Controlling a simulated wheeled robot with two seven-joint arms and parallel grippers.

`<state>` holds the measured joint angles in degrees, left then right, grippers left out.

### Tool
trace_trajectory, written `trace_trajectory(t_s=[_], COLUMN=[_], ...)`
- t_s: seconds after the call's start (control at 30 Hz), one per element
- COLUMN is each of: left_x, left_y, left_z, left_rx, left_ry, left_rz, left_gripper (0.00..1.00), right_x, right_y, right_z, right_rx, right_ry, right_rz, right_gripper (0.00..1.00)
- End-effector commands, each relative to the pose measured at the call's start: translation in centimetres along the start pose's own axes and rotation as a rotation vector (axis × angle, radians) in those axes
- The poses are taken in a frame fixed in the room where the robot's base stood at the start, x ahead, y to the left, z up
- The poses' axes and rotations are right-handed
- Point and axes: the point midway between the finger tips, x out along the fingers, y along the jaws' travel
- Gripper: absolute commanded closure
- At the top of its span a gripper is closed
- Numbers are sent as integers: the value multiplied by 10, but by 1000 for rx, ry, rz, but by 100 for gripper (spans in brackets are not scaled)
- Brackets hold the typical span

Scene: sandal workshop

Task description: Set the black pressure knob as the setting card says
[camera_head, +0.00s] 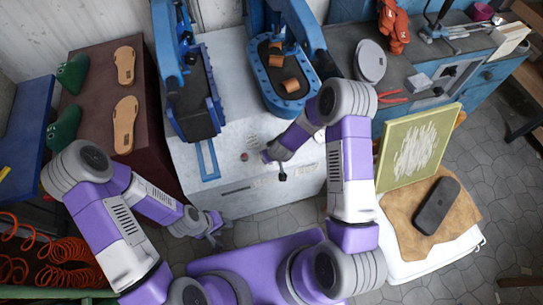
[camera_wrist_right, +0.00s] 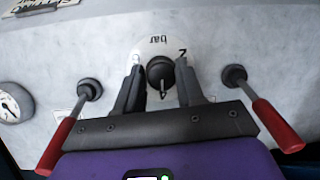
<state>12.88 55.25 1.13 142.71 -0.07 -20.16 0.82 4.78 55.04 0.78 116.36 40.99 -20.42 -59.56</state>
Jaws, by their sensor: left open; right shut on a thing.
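The black pressure knob (camera_wrist_right: 160,72) sits on a round white dial (camera_wrist_right: 158,48) on the machine's pale front, in the right wrist view. The dial shows "bar" upside down, a "2" at upper right and what looks like a "4" below. A white mark on the knob points down in the picture, near that lower figure. My right gripper (camera_wrist_right: 158,88) is shut on the knob, one finger on each side. In the head view its fingers are hidden by my wrist. My left gripper (camera_head: 214,230) is open and empty, low in front of the machine. I cannot make out the setting card.
Two red-handled levers, left (camera_wrist_right: 68,130) and right (camera_wrist_right: 270,120), flank my right gripper closely. A gauge (camera_wrist_right: 12,103) is at the far left. The blue press (camera_head: 285,80) stands above the panel. A mat with a dark sole (camera_head: 437,205) lies at right.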

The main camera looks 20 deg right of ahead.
Motion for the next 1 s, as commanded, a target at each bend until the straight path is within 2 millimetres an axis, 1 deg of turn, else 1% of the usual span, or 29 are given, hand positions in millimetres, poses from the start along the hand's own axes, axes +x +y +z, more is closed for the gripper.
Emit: trace_trajectory(t_s=[0.03, 0.27, 0.7, 0.83, 1.0], left_x=[5, 26, 80, 90, 96], left_y=[-2, -10, -30, -34, -36], left_z=[0, -1, -3, -4, -4], left_rx=[0, 0, 0, 0, 0], left_ry=[0, 0, 0, 0, 0], left_rz=[0, 0, 0, 0, 0], left_gripper=[57, 57, 57, 57, 57], right_x=[2, 4, 5, 5, 3], right_y=[0, 1, 2, 3, 3], right_z=[1, 2, 5, 5, 6], right_rx=[25, 193, 584, 700, 852], right_ry=[3, 20, 60, 70, 84], right_rz=[-12, -75, -218, -260, -316], right_gripper=[93, 93, 93, 93, 93])
